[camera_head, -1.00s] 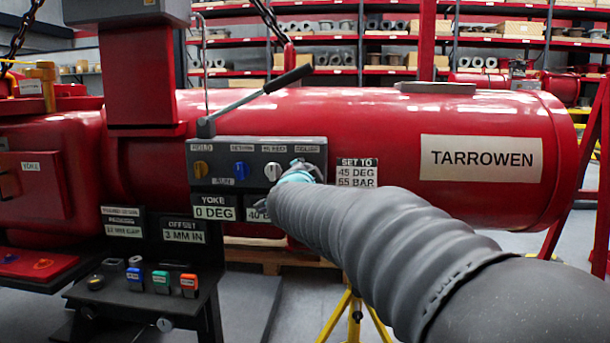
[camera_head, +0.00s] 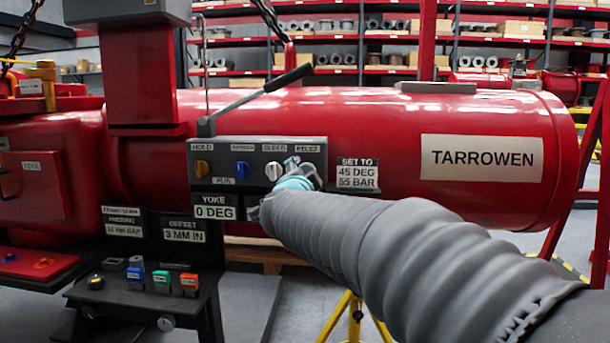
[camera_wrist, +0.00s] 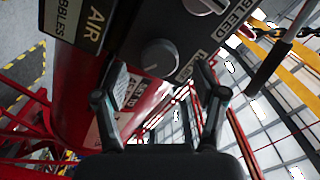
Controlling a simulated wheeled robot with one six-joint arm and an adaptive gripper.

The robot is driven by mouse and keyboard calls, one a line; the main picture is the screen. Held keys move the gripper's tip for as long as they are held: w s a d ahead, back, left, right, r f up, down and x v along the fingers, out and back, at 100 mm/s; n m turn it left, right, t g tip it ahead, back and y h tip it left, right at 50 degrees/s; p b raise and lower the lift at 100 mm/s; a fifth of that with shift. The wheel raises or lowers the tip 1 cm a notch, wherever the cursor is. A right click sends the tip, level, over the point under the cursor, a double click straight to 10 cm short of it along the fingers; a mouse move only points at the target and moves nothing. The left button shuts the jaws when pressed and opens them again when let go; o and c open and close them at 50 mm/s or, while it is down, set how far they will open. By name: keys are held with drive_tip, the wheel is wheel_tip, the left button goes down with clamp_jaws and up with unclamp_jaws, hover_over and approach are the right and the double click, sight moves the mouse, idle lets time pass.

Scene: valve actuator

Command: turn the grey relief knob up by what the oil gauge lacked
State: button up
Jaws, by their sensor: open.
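The grey relief knob (camera_wrist: 159,57) is round with a pale pointer mark and sits at the end of the dark panel in the wrist view. My gripper (camera_wrist: 161,70) is open, with its fingertips on either side of the knob's area; I cannot tell whether they touch it. In the head view my gripper (camera_head: 304,172) is at the panel's right end and hides the relief knob. The set-to plate (camera_head: 357,174) reads 45 DEG, 55 BAR. The yoke display (camera_head: 215,213) reads 0 DEG. The display right of it is almost wholly hidden by my arm.
A black lever (camera_head: 262,93) rises above the panel. The red cylinder (camera_head: 380,130) lies behind.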

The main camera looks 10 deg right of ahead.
drive_tip(key=v, duration=0.7)
drive_tip(key=shift+s+a, duration=0.15)
drive_tip(key=shift+s, duration=0.2)
drive_tip(key=a+f+n+g+y, duration=0.1)
drive_tip(key=a+f+n+y, duration=0.4)
drive_tip(key=a+n+y, duration=0.3)
drive_tip(key=s+a+f+n+g+y, duration=0.3)
drive_tip(key=s+a+f+n+g, duration=0.15)
drive_tip(key=s+f, duration=0.4)
drive_tip(key=s+d+f+g+h, duration=0.1)
drive_tip(key=s+d+f+g, duration=0.1)
drive_tip(key=s+d+f, duration=0.2)
drive_tip(key=s+d+f+n+g+h, duration=0.1)
drive_tip(key=s+d+f+g+h, duration=0.1)
drive_tip(key=s+d+f, duration=0.2)
drive_tip(key=s+d+f+n+g+h, duration=0.1)
drive_tip(key=s+d+f, duration=0.3)
drive_tip(key=s+d, duration=0.4)
drive_tip(key=s+g+h, duration=0.1)
drive_tip(key=s, duration=0.3)
drive_tip(key=shift+s+d+f, duration=0.25)
drive_tip(key=shift+s+f, duration=0.1)
